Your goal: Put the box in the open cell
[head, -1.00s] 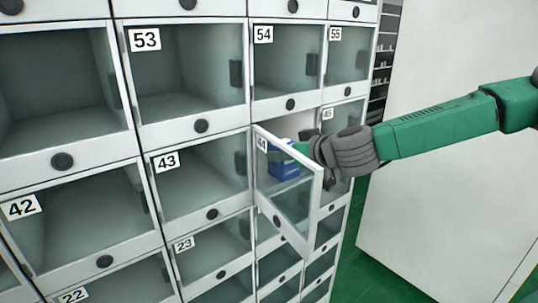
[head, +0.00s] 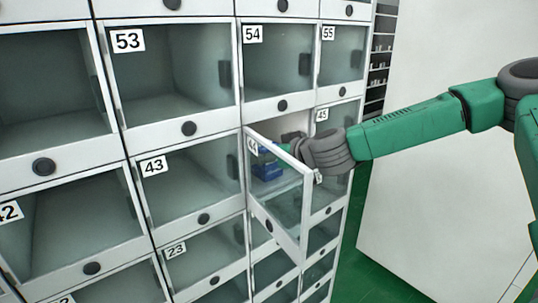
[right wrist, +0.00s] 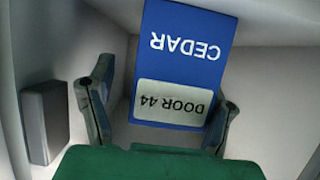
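The blue box (head: 267,172) stands inside open cell 44, seen partly through its glass door. In the right wrist view the box (right wrist: 185,60) shows upside-down "CEDAR" and "DOOR 44" lettering. My right gripper (head: 288,143) reaches in from the right, past the edge of the open door (head: 276,208). In the right wrist view its fingers (right wrist: 165,92) are spread around the near end of the box. A gap shows beside the left finger; the right finger is close to the box, and I cannot tell if it touches. My left gripper is out of view.
The swung-out door stands close to my right wrist. Closed glass cells surround cell 44, including cell 43 (head: 190,185) and cell 54 (head: 280,60). A white panel (head: 430,200) stands at the right, above green floor (head: 355,270).

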